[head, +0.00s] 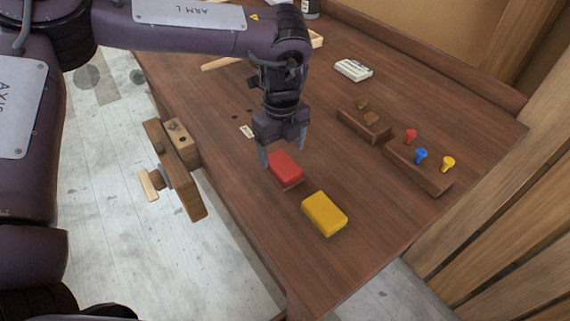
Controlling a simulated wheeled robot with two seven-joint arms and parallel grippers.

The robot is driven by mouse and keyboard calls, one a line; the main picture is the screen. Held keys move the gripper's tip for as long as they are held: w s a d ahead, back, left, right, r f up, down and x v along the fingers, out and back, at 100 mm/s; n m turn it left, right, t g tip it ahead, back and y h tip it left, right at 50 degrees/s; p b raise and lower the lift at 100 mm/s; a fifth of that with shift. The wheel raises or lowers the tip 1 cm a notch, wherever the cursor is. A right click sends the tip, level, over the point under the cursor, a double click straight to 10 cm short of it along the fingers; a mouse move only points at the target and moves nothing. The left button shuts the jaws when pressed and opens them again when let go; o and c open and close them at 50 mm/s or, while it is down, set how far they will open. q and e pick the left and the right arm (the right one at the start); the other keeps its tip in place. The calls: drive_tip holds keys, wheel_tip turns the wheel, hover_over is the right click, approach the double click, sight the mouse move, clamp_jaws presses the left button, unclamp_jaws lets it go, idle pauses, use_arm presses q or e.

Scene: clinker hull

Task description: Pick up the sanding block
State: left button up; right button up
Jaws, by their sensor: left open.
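A red-topped block with a brown underside (286,167), which looks like the sanding block, is on the bench, partly hidden at its far end by my left gripper. My left gripper (284,148) points down over that far end with its fingers spread, one toward each side of the block. I cannot tell whether the fingers touch it. A yellow block (324,214) lies apart from it, nearer the front edge. My right gripper is not in view.
The wooden bench (360,175) has a vise (175,165) on its left edge. To the right are a holder with red, blue and yellow pegs (419,168) and a small wooden block (363,125). A white item (353,70) lies farther back. Bench around the yellow block is clear.

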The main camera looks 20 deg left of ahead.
sight(283, 163)
use_arm(q)
drive_tip(key=shift+s+f+p, duration=0.2)
drive_tip(key=shift+f+p, duration=0.25)
drive_tip(key=shift+f, duration=0.45)
drive_tip(key=shift+w+f+p, duration=0.1)
drive_tip(key=shift+f+p, duration=0.2)
drive_tip(key=shift+f, duration=0.5)
drive_tip(key=shift+w+f, duration=0.2)
drive_tip(key=shift+f, duration=0.95)
drive_tip(key=shift+r, duration=0.1)
drive_tip(key=c, duration=1)
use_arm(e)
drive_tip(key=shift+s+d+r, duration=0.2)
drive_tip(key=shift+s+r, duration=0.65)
use_arm(q)
drive_tip(key=shift+r, duration=0.1)
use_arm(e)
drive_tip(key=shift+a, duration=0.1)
